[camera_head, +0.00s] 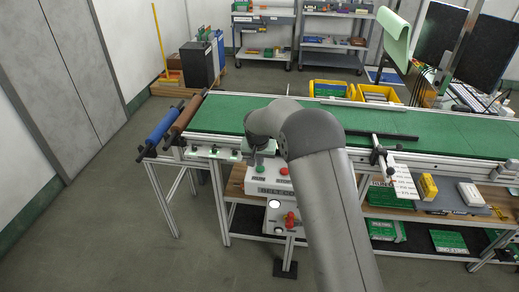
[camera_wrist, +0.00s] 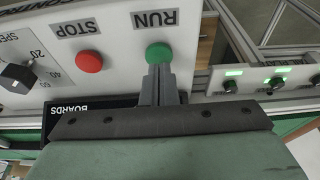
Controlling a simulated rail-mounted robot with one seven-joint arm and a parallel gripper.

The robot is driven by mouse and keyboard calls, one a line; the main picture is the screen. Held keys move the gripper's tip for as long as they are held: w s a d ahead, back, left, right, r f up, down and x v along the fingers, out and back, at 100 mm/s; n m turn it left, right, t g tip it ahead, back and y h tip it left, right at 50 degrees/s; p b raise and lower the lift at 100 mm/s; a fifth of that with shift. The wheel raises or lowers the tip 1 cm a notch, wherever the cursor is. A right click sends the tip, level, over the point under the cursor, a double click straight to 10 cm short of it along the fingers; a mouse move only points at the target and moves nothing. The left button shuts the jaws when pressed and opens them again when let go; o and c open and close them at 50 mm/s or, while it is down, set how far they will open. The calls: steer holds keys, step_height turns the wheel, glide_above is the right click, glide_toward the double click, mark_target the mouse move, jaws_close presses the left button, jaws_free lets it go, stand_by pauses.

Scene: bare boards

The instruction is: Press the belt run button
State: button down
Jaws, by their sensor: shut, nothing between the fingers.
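The belt control box (camera_head: 268,186) stands at the front of the conveyor, its face marked RUN and STOP. The green RUN button (camera_wrist: 159,52) shows under the upside-down RUN label in the wrist view, and in the head view it is a small green dot (camera_head: 261,169). The red STOP button (camera_wrist: 89,61) is left of it in the wrist view. My gripper (camera_wrist: 160,72) is shut and empty, its fingertips right at the green button's edge and overlapping it in the picture. I cannot tell whether they touch it.
A speed dial (camera_wrist: 17,77) sits left of the red button. A strip of small knobs with green lights (camera_wrist: 275,82) lies to the right. The green conveyor belt (camera_head: 225,113) runs behind the box. A lower box with red buttons (camera_head: 290,219) stands below.

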steer(key=shift+f, duration=0.5)
steer(key=shift+f, duration=0.1)
